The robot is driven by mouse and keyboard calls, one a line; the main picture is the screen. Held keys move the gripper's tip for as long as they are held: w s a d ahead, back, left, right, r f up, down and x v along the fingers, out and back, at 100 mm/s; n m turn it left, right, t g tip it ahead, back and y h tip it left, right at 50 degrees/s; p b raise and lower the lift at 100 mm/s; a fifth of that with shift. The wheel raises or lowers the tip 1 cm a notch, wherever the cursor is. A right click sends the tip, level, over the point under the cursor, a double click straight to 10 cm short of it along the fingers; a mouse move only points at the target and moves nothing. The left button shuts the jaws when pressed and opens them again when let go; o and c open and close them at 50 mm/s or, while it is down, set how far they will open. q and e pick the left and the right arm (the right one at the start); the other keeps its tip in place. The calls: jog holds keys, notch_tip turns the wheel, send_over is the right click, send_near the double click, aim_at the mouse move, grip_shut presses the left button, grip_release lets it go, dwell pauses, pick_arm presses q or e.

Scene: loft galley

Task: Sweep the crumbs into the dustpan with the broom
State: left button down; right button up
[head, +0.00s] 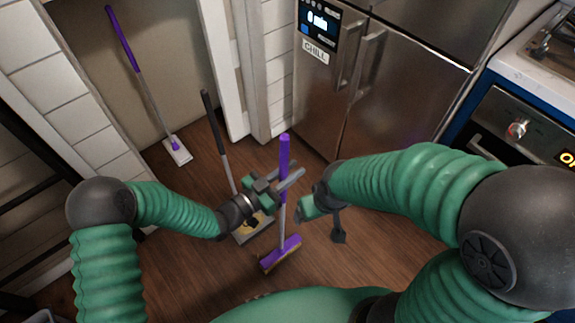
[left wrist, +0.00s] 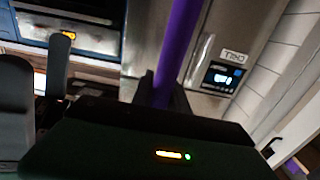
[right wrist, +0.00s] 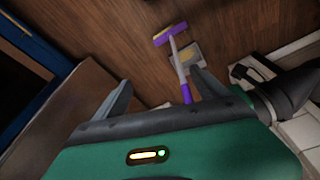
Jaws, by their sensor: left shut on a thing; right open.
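The broom (head: 281,253) has a purple upper handle, grey shaft and purple head, and its head is low at the wooden floor. My left gripper (head: 283,185) is shut on its handle; the purple handle (left wrist: 178,45) also shows between the fingers in the left wrist view. The dustpan (head: 243,238) lies on the floor just left of the broom head, its long grey handle rising up and left. A yellowish patch shows at the pan; I cannot tell whether it is crumbs. No crumbs stand out on the floor. My right gripper (right wrist: 160,90) is open and empty, right of the broom.
A purple-handled mop (head: 180,152) leans against the wall in the alcove at upper left. A steel fridge (head: 395,95) stands behind, with an oven (head: 515,125) and counter at right.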

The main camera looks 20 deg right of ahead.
pick_arm(q)
jog(key=shift+s+d, duration=1.3)
jog(key=shift+s, duration=2.1)
jog(key=w+a+b, duration=0.1)
jog(key=w+a, duration=0.2)
jog(key=w, duration=0.5)
jog(key=w+a+b, duration=0.1)
jog(key=w+a, duration=0.2)
jog(key=w, duration=0.5)
jog(key=shift+w+b, duration=0.25)
jog(key=shift+b, duration=0.1)
jog(key=shift+r, duration=0.1)
notch_tip(320, 180, up, 6)
jog(key=p, duration=0.4)
jog(key=shift+p, duration=0.3)
